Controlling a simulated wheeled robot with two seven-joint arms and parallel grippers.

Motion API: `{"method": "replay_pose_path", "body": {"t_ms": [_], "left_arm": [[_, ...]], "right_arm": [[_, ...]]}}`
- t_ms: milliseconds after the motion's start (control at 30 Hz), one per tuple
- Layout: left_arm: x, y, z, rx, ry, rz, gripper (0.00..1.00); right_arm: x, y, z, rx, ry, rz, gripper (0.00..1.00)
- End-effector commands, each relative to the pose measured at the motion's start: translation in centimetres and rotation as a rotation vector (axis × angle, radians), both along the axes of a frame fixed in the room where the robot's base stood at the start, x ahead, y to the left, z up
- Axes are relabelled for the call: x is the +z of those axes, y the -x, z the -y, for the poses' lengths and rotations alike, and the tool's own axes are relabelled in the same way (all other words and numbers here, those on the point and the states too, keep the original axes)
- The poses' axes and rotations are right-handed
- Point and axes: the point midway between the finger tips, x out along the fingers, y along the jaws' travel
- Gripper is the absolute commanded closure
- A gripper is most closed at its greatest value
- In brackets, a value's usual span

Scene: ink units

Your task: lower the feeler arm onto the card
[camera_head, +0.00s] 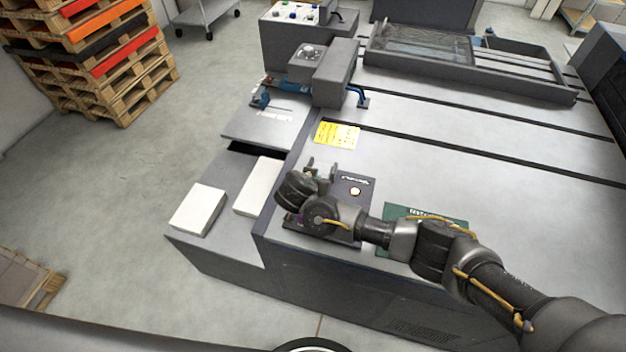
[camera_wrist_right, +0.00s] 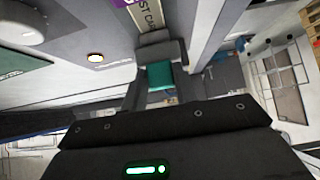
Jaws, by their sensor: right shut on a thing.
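My right gripper (camera_head: 321,174) is over the dark panel near the front left corner of the machine top. In the right wrist view its fingers (camera_wrist_right: 160,80) are shut on a teal block (camera_wrist_right: 160,74), which looks like the grip of the feeler arm. The rest of the feeler arm is hidden or cannot be made out. A pale card strip (camera_wrist_right: 151,17) with print ending in "ST CARD" and a purple edge shows just beyond the fingertips. I cannot tell whether the feeler arm touches it. My left gripper is not in view.
A lit round button (camera_head: 355,191) is on the dark panel (camera_head: 364,184) beside my gripper. A green plate (camera_head: 398,211) lies under my right forearm. A yellow label (camera_head: 337,135) is behind. Two white stacks (camera_head: 198,209) sit on the lower shelf at left. Pallets (camera_head: 125,85) stand far left.

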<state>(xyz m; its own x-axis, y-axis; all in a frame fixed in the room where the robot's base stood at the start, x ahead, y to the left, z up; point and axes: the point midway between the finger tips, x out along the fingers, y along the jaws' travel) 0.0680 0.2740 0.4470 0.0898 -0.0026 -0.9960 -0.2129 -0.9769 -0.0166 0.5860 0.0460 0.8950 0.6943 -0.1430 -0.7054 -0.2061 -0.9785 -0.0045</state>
Motion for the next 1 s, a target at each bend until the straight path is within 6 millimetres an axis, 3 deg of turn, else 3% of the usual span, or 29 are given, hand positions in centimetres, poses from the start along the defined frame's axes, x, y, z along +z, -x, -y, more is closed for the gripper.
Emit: {"method": "replay_pose_path", "body": {"t_ms": [33, 67, 200, 567, 1000], "left_arm": [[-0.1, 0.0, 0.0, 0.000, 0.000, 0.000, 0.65], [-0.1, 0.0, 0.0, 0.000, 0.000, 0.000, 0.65], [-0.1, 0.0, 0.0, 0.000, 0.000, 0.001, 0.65], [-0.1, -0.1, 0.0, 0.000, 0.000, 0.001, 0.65], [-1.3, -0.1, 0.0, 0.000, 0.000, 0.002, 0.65]], "right_arm": [[-0.8, 0.7, 0.0, 0.004, 0.010, -0.014, 1.00], [-0.8, 0.7, 0.0, 0.005, 0.011, -0.014, 0.69], [-0.7, 0.5, 0.0, 0.003, 0.008, -0.012, 0.50], [-0.1, 0.6, -0.1, 0.003, 0.005, -0.006, 0.49], [5.3, 6.0, -1.2, 0.006, 0.004, -0.005, 0.49]]}}
